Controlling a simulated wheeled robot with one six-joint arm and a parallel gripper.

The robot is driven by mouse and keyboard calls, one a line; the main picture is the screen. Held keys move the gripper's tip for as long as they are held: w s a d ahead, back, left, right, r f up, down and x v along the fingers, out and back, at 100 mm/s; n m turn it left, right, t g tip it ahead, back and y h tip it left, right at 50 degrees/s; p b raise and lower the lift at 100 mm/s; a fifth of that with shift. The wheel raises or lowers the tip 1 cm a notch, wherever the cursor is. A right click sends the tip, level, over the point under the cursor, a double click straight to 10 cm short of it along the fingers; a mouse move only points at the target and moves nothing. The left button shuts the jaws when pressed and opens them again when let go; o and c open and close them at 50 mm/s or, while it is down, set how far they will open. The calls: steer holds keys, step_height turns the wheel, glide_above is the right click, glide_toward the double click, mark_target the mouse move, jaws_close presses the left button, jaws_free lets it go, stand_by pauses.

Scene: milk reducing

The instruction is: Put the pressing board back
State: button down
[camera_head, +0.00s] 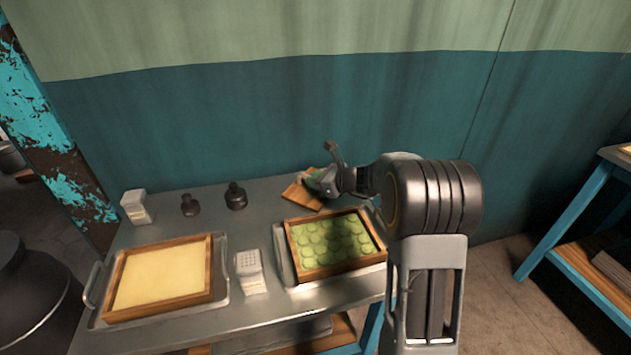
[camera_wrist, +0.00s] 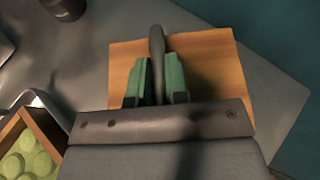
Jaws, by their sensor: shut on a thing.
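The pressing board appears to be the square wooden board (camera_head: 299,194) at the back right of the metal table. It also fills the upper middle of the wrist view (camera_wrist: 212,75). A grey rounded handle (camera_wrist: 157,36) stands out over the board. My gripper (camera_head: 316,182) is over the board in the head view and hides part of it. In the wrist view my gripper's green fingers (camera_wrist: 158,70) are shut on the handle from both sides. I cannot tell whether the board touches the tabletop.
A wooden frame of green rounds (camera_head: 300,262) sits in a metal tray just in front. A frame with a pale yellow sheet (camera_head: 207,283) lies at the left. A white block (camera_head: 250,272), another block (camera_head: 136,207) and two dark stamps (camera_head: 236,196) stand on the table. The wall is close behind.

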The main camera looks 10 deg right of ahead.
steer(key=c, duration=1.1)
jaws_free()
steer(key=p+v, duration=0.1)
steer(key=v, duration=1.1)
